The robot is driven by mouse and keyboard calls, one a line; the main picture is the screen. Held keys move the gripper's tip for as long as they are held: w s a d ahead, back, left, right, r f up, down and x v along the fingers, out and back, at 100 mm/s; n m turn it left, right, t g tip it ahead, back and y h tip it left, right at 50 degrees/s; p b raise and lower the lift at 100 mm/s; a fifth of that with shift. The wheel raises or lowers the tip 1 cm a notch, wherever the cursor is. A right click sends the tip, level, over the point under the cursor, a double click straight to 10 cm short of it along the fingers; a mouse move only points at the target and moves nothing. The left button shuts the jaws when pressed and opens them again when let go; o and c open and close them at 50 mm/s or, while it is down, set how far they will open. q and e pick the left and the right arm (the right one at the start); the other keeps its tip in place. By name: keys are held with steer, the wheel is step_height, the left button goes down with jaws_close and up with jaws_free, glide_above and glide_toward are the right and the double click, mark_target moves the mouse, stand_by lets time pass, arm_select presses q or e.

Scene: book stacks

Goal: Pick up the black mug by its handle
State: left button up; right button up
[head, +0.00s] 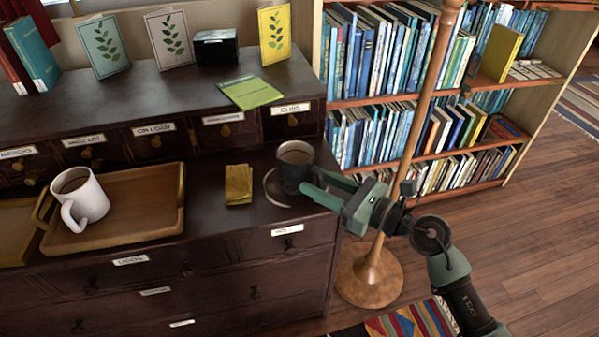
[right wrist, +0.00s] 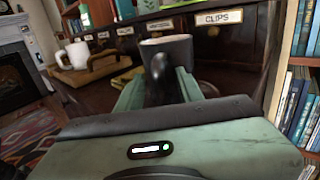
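The black mug (head: 295,168) stands upright on the lower top of the dark cabinet, near its right end, with brown liquid inside. In the right wrist view the mug (right wrist: 178,50) is straight ahead, its black handle (right wrist: 158,80) pointing at the camera. My right gripper (head: 320,187) reaches in from the right at handle height. Its green fingers are apart, one on each side of the handle; it also shows in the right wrist view (right wrist: 160,92). I cannot tell whether either finger touches the handle. My left gripper is not in view.
A white mug (head: 85,198) stands on a wooden tray (head: 135,232) at left. A small yellow stack (head: 238,184) lies left of the black mug. A lamp pole (head: 405,160) rises just beyond my right gripper, before the bookshelf (head: 408,101). Cards stand on the upper top.

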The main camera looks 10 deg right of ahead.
jaws_close()
stand_by(1.2)
